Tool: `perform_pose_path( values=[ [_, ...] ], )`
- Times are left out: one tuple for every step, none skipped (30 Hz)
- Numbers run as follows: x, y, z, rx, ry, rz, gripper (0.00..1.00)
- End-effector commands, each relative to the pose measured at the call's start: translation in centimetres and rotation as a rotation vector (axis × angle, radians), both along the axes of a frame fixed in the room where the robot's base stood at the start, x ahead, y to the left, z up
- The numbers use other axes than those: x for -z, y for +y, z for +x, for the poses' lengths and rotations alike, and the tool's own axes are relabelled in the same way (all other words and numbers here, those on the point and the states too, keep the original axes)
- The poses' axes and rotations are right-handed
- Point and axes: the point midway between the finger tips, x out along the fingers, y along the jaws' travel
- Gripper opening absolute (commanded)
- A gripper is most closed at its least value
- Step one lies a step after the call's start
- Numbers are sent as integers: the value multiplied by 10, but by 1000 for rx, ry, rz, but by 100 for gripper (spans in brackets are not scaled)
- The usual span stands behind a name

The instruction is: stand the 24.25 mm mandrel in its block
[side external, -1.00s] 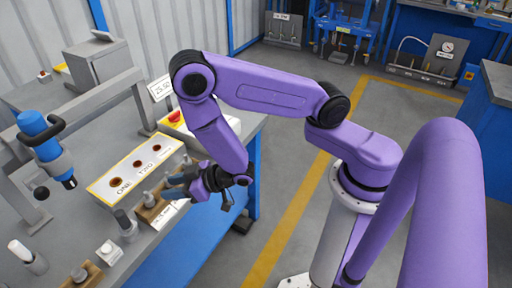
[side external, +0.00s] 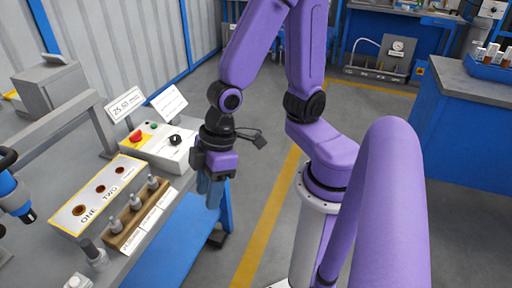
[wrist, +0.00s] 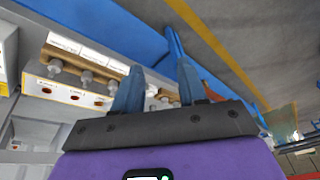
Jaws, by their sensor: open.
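A wooden block (side external: 121,238) stands on the bench with three grey stepped mandrels in a row, upright: a near one (side external: 115,225), a middle one (side external: 135,202) and a far one (side external: 153,183). White labels lie along its front, too small to read, so I cannot tell which mandrel is 24.25 mm. The block (wrist: 75,62) and its mandrels also show in the wrist view, at upper left. My gripper (side external: 210,202) hangs fingers down to the right of the block, by the bench edge. Its blue fingers (wrist: 160,68) are apart, with nothing between them.
A white panel (side external: 82,206) with several round holes, marked ONE and TWO, lies behind the block. A control box (side external: 150,150) with a red button stands beyond. A dark-topped grey cylinder (side external: 97,256) stands nearer. A blue tool (side external: 15,196) hangs at left. Open floor lies right of the bench.

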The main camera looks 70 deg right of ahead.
Motion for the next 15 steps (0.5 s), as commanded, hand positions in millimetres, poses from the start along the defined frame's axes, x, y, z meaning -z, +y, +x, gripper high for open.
perform_pose_path(
  values=[
    [-11,-12,-12,-34,11,-28,41],
    [-17,-20,-19,-55,21,-52,41],
    [-23,-32,-27,-80,32,-85,41],
    [-28,-39,-34,-99,39,-107,41],
    [-32,-47,-39,-113,47,-130,41],
    [-37,-57,-46,-132,54,-157,41],
    [-40,-64,-50,-144,59,-175,41],
    [-43,-70,-54,-155,64,-193,41],
    [-47,-77,-58,-166,69,-212,41],
    [-49,-82,-61,-173,74,-226,41],
    [-50,-85,-63,-178,75,-236,41],
    [-52,-89,-65,-184,78,-247,41],
    [-53,-92,-66,-188,80,-254,41],
    [-53,-93,-67,-191,81,-258,41],
    [-54,-94,-68,-193,82,-262,41]
  ],
)
